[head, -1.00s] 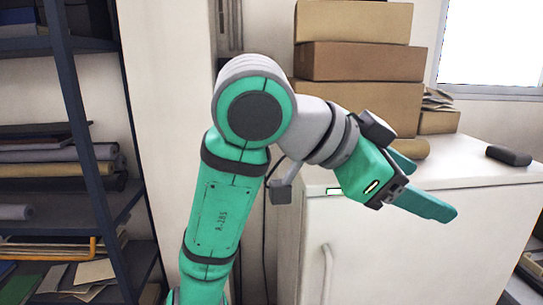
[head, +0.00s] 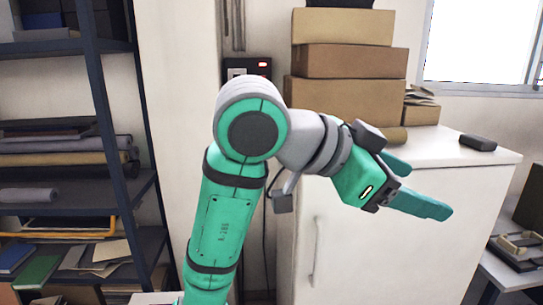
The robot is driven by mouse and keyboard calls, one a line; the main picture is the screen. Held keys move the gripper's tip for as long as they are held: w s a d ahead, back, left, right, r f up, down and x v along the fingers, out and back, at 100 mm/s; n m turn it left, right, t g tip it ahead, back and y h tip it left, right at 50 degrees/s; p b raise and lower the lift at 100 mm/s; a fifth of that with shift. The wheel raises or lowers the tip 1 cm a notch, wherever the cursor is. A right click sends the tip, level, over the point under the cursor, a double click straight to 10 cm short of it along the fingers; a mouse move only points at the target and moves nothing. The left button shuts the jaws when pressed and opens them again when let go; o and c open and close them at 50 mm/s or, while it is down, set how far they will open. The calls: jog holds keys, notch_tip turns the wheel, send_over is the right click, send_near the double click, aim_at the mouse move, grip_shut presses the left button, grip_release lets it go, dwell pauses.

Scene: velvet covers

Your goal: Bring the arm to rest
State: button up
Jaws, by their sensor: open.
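My green and grey arm (head: 226,212) rises from the bottom of the head view, bends at its elbow and reaches to the right. My gripper (head: 424,183) points right and slightly down in front of the white cabinet. Its two green fingers are apart, with nothing seen between them. The nearer finger covers part of the cabinet front.
The white cabinet (head: 345,255) carries stacked cardboard boxes (head: 350,62) and a dark case (head: 478,142). A dark shelf rack (head: 105,130) with rolls and papers stands at the left. A low table (head: 510,278) with a dark object is at the right.

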jog(key=w+a+f+n+t+h, duration=0.1)
jog(key=w+f+n+t+h, duration=0.1)
jog(key=w+f+n+t, duration=0.45)
jog(key=w+a+f+n+t+h, duration=0.15)
jog(key=w+f+n, duration=0.25)
jog(key=w+f, duration=0.55)
jog(key=s+a+f+n+t+y, duration=0.1)
jog(key=a+f+n+t+y, duration=0.15)
jog(key=f, duration=0.55)
jog(key=s+a+f+n+t+y, duration=0.1)
jog(key=s+a+f+n+y, duration=0.15)
jog(key=f, duration=0.55)
jog(key=s+a+f+n+t+y, duration=0.15)
jog(key=f+n, duration=0.25)
jog(key=f, duration=0.4)
jog(key=s+a+f+n+y, duration=0.1)
jog(key=s+a+f+y, duration=0.3)
jog(key=s+f, duration=0.5)
jog(key=s+a+f+n+y, duration=0.2)
jog(key=s+a+f+y, duration=0.2)
jog(key=s+f, duration=0.45)
jog(key=s+a+m, duration=0.1)
jog(key=s+m, duration=0.1)
jog(key=s, duration=0.8)
jog(key=s+a+m+y, duration=0.1)
jog(key=s+a+m, duration=0.1)
jog(key=s, duration=0.8)
jog(key=shift+s+r+g+y, duration=0.3)
jog(key=shift+r+g, duration=0.1)
